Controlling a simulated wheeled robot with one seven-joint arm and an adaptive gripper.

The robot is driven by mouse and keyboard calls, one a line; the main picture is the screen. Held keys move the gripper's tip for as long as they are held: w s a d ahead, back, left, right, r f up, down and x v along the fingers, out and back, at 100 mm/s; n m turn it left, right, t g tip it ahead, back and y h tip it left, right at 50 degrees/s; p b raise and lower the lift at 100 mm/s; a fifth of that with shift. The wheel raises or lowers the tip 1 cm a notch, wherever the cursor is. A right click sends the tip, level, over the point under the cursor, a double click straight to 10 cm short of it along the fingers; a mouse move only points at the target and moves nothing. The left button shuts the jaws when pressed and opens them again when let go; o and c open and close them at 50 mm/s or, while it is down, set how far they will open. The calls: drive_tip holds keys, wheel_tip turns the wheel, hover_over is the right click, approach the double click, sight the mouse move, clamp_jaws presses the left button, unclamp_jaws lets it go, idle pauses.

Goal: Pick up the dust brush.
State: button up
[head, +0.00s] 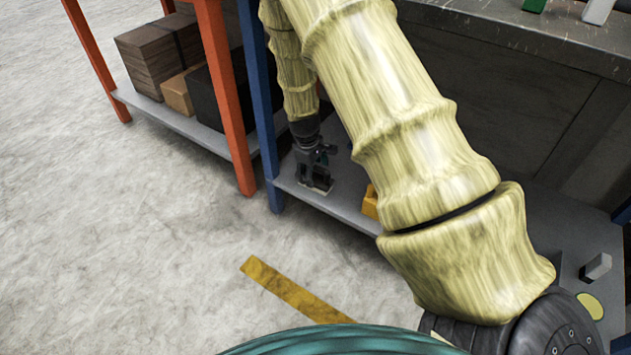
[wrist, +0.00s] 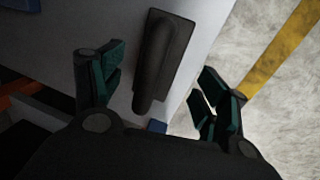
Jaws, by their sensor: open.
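The dust brush appears to be the dark, long object (wrist: 165,50) in the wrist view, with a broad flat part and a narrower rounded handle towards my palm. It lies on a pale grey shelf (wrist: 215,12). My gripper (wrist: 163,75) is open, with its green-padded fingers on either side of the brush and gaps showing on both sides. In the head view my gripper (head: 315,175) is low over the shelf, close to the blue post. There it largely hides the brush. I cannot tell the exact height of the fingertips above the shelf.
A blue post (head: 262,110) and an orange post (head: 228,100) stand left of my gripper. A yellow block (head: 370,203) sits to its right on the shelf, partly behind my arm. Boxes (head: 155,55) fill the neighbouring shelf. Open floor (head: 130,230) lies in front.

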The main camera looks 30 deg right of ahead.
sight(315, 178)
drive_tip(key=f+b, duration=0.1)
drive_tip(key=f, duration=0.1)
drive_tip(key=d+f+b, duration=0.1)
drive_tip(key=f, duration=0.1)
drive_tip(key=shift+w+f+b, duration=0.15)
drive_tip(key=shift+w+b, duration=0.05)
drive_tip(key=shift+b, duration=0.1)
drive_tip(key=shift+c, duration=0.3)
drive_tip(key=c, duration=1.2)
drive_tip(key=shift+o, duration=0.2)
drive_tip(key=shift+r+p, duration=0.5)
drive_tip(key=shift+r, duration=0.15)
wheel_tip(315, 178, up, 3)
drive_tip(key=shift+f+p, duration=0.1)
drive_tip(key=shift+p, duration=1)
drive_tip(key=s+a+r+p, duration=0.1)
drive_tip(key=s+p, duration=0.5)
drive_tip(key=s, duration=1)
drive_tip(key=shift+a, duration=0.65)
